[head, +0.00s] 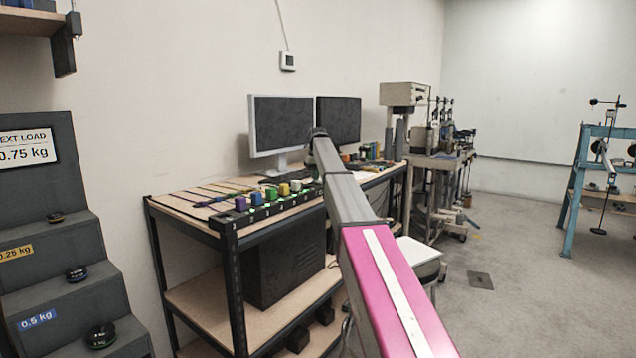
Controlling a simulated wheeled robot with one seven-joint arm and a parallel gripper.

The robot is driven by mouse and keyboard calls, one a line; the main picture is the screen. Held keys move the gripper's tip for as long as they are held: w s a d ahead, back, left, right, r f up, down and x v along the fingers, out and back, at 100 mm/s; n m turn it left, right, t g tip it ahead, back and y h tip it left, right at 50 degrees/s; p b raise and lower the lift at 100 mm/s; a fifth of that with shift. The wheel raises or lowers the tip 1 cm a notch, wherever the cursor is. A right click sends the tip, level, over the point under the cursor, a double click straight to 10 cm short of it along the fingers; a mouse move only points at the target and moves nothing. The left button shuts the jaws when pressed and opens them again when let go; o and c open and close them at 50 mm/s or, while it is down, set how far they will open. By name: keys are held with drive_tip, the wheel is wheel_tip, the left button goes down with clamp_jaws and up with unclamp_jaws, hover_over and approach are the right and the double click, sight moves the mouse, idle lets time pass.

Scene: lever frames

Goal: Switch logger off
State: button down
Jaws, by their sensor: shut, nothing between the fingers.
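A long black strip (262,213) lies along the front edge of the workbench. It carries a row of coloured blocks: a purple block (240,203), a green block (271,194), a yellow block (284,189), a white block (296,186) and others. Small green lights glow by several blocks, and marks too small to read run along the strip's front. I cannot tell which position belongs to the logger. My gripper (314,168) shows only partly, small and dark, at the arm's far end near the strip's right part. It is shut and empty. My arm hides the strip's right end.
Thin cables (205,192) run across the bench top (175,203) behind the strip. Two dark monitors stand behind, the nearer one (283,125) white-edged. A black cabinet (285,262) sits on the lower shelf. Grey steps with weights (60,290) stand left. Open floor lies right.

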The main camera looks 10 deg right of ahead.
idle(0.3)
drive_tip(key=shift+r, duration=3.4)
drive_tip(key=shift+s, duration=0.15)
